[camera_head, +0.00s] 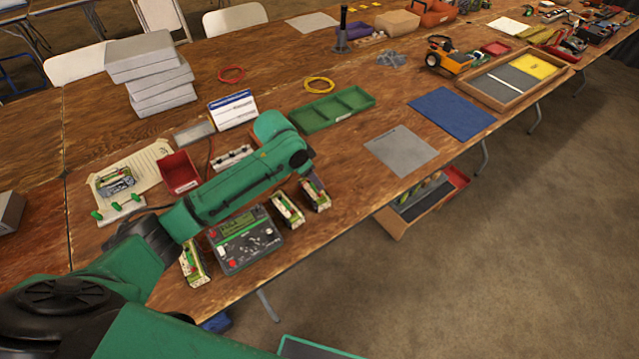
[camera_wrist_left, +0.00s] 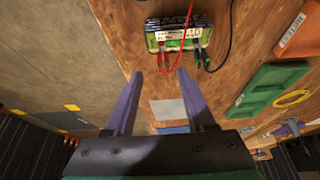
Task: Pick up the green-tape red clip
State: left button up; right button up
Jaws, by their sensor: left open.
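In the left wrist view, a green-and-black unit (camera_wrist_left: 180,32) at the top bears two red clips (camera_wrist_left: 162,58) and two dark clips with green parts (camera_wrist_left: 202,55). I cannot tell which red clip bears green tape. My left gripper (camera_wrist_left: 162,82) is open and empty, its purple fingers apart and below the clips in the picture. My right gripper is not seen.
A meter box (camera_head: 243,242) stands next to the small units. A red bin (camera_head: 180,172), a clip rack (camera_head: 233,157) and a green tray (camera_head: 333,110) lie farther back. Grey (camera_head: 400,149) and blue (camera_head: 452,113) mats lie to the right. Red and black cables run by the clips.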

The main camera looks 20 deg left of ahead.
pick_arm(q)
jog(key=x, duration=0.2)
jog(key=w+p+x, duration=0.1)
jog(key=x, duration=0.2)
jog(key=shift+s+f, duration=0.1)
jog(key=shift+f, duration=0.05)
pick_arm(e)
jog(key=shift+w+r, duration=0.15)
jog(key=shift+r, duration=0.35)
pick_arm(q)
grip_shut()
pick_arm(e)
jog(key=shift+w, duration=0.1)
pick_arm(q)
notch_tip(320, 180, up, 20)
jog(key=b, duration=0.2)
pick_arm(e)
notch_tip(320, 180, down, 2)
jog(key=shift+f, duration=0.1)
